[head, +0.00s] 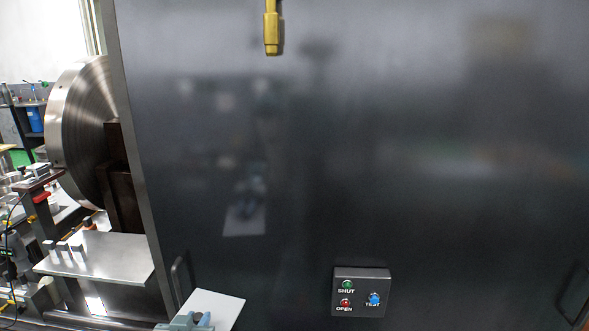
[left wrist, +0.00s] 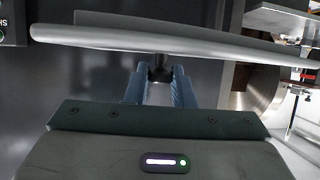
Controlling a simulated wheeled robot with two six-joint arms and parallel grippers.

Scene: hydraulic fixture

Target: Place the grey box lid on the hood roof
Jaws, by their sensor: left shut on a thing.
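The grey box lid (head: 214,304) is a flat pale plate low in the head view, in front of the dark hood panel (head: 400,150). My left gripper (head: 186,323) is at its lower edge, shut on it. In the left wrist view the lid (left wrist: 180,40) shows nearly edge-on, beyond the fingers of my left gripper (left wrist: 160,82), which grip it near its middle. The panel's glossy face carries a faint reflection of a pale plate. The hood roof is not visible in either view. My right gripper is not in view.
A brass nozzle (head: 272,30) hangs at the top. A button box (head: 361,292) marked SHUT, OPEN and TEST sits on the panel, right of the lid. A dark handle (head: 181,280) is just left of the lid. A large metal disc (head: 80,130) and a shelf (head: 95,260) stand left.

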